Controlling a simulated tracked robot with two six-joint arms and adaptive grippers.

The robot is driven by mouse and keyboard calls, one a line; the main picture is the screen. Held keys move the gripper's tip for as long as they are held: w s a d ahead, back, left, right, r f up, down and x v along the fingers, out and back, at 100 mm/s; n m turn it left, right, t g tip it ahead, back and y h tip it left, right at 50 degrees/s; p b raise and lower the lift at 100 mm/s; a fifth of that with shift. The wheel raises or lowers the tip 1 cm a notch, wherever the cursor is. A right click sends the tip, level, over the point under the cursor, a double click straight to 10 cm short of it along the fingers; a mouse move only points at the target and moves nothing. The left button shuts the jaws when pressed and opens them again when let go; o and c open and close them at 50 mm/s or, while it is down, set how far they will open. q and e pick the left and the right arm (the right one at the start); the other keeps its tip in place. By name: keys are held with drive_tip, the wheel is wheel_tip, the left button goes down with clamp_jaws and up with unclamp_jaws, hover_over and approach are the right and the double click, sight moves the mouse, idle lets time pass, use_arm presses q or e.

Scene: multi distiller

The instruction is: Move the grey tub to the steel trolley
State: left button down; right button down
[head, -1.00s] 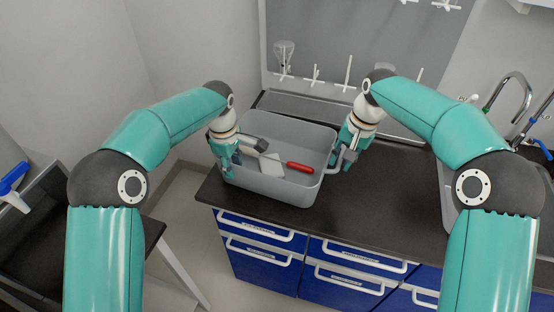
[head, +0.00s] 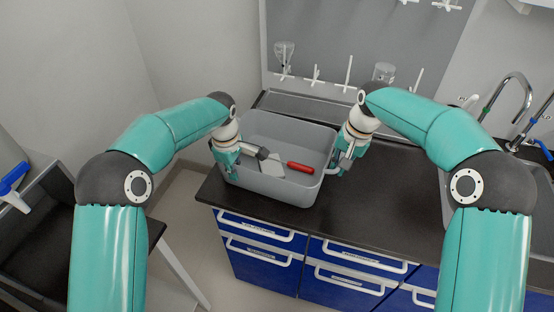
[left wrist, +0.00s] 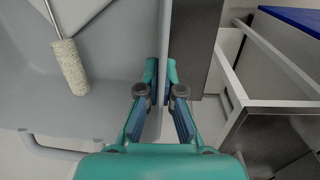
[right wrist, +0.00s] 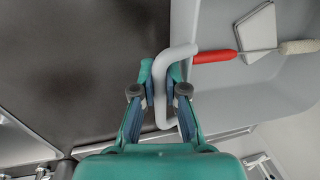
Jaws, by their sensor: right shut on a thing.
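The grey tub (head: 285,190) stands on the dark counter near its left end. It holds a paint roller with a red handle (head: 300,168) and a white plate (head: 272,167). My left gripper (head: 232,168) is at the tub's left side; in the left wrist view its fingers (left wrist: 161,75) straddle the thin tub wall (left wrist: 164,30). Whether they press on it is unclear. My right gripper (head: 343,165) is shut on the bar handle (right wrist: 160,85) at the tub's right end. A dark-topped stand (head: 135,245) at lower left may be the trolley; I cannot tell its material.
The dark counter (head: 385,200) is clear right of the tub, up to a sink with taps (head: 510,95). Blue drawers (head: 265,255) are below. Glassware hangs on a pegboard (head: 350,40) behind. A floor gap separates counter and left stand.

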use_arm(q)
drive_tip(key=shift+w+r, duration=0.1)
drive_tip(key=shift+r, duration=0.05)
use_arm(e)
drive_tip(key=shift+r, duration=0.15)
